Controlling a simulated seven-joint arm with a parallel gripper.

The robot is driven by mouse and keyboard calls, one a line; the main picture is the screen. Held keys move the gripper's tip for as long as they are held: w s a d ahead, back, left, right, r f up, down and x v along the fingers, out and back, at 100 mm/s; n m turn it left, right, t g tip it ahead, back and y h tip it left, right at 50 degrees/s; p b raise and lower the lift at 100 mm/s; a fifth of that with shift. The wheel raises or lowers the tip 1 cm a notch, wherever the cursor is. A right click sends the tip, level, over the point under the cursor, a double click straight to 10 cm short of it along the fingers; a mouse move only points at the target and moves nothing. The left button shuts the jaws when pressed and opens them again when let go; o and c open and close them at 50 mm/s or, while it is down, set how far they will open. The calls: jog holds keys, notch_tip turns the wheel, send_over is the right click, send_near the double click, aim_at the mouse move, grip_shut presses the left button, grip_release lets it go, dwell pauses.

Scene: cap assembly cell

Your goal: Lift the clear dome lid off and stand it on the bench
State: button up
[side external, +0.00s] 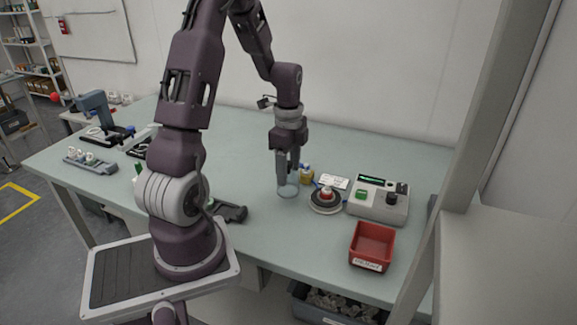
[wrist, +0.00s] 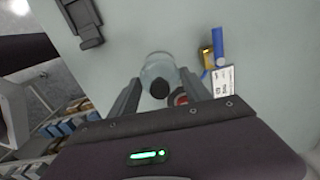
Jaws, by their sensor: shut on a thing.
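The clear dome lid (side external: 288,190) is a faint, see-through bluish shape below my gripper (side external: 288,168), left of a round dark base (side external: 326,206) with a red-and-white part on it. In the wrist view the lid (wrist: 157,66) shows as a clear round form with a black knob (wrist: 159,89). It lies between the two fingers of my gripper (wrist: 160,86), which is shut on the lid. The lid looks upright and is at or just above the bench; I cannot tell if its rim touches. The fingers partly hide its top.
The bench (side external: 250,150) is clear left of and behind the lid. A grey control box (side external: 378,200) and a red bin (side external: 372,246) are to the right; a dark fixture (side external: 231,212) lies left.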

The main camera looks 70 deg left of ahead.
jog(key=shift+f, duration=0.25)
jog(key=shift+f, duration=0.7)
jog(key=shift+f, duration=0.4)
jog(key=shift+f, duration=0.25)
dwell(0.6)
jog(key=o, duration=1.6)
